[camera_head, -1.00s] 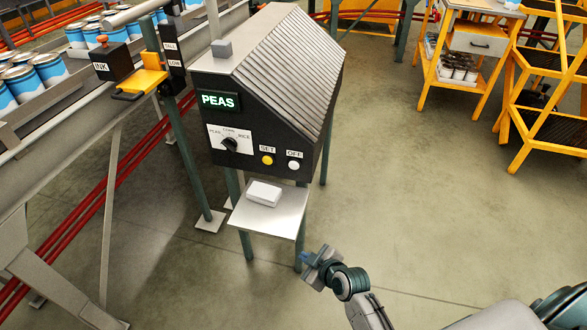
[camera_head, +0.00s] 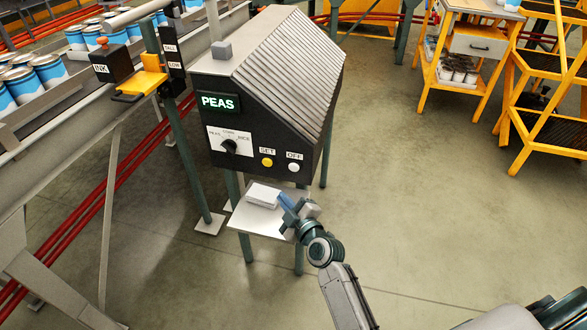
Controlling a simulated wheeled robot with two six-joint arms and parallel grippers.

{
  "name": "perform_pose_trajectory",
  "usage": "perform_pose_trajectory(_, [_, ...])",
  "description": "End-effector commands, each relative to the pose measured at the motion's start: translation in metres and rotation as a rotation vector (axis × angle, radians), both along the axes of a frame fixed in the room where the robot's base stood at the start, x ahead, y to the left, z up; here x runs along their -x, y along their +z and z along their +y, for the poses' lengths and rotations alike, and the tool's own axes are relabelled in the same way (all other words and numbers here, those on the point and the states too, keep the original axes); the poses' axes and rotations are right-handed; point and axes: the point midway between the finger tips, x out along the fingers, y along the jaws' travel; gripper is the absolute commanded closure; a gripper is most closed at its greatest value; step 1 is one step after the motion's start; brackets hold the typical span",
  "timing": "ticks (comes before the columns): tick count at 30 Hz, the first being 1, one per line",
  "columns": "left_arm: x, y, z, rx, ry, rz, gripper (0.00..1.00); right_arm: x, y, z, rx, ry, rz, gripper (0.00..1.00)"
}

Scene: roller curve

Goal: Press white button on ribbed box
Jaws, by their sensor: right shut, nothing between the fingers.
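The ribbed box (camera_head: 262,78) is a dark cabinet with a ribbed sloping top, standing on legs. Its front has a lit green PEAS display (camera_head: 218,103), a black dial (camera_head: 229,147), a yellow button (camera_head: 267,162) under SET and the white button (camera_head: 293,167) under OFF. My right gripper (camera_head: 288,205) is shut and empty. It is over the right part of the small shelf below the box, lower than the white button and apart from it in the picture. My left gripper is not in view.
A white block (camera_head: 263,195) lies on the metal shelf (camera_head: 250,223), just left of my right gripper. A conveyor with blue and white cans (camera_head: 50,68) runs along the left. Yellow racks (camera_head: 545,120) stand at the back right. The floor right of the box is clear.

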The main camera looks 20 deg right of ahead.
Motion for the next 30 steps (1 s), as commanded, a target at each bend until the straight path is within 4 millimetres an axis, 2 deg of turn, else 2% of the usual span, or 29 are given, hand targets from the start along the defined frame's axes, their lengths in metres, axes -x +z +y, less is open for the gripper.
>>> perform_pose_trajectory(7, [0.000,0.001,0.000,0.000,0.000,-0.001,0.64,-0.001,0.000,-0.001,0.000,0.001,0.001,1.00])
perform_pose_trajectory(11, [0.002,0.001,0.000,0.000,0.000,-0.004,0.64,-0.009,0.000,-0.006,0.000,0.002,0.002,1.00])
perform_pose_trajectory(16, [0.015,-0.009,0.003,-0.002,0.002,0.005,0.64,-0.028,0.001,-0.019,0.001,0.001,0.003,1.00])
perform_pose_trajectory(22, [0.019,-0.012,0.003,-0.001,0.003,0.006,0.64,-0.052,0.000,-0.036,0.002,0.001,0.002,1.00])
perform_pose_trajectory(24, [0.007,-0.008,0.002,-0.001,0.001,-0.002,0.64,-0.057,-0.003,-0.039,0.001,0.001,0.001,1.00])
perform_pose_trajectory(30, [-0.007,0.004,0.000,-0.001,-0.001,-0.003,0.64,-0.069,-0.002,-0.047,0.000,0.002,0.002,1.00])
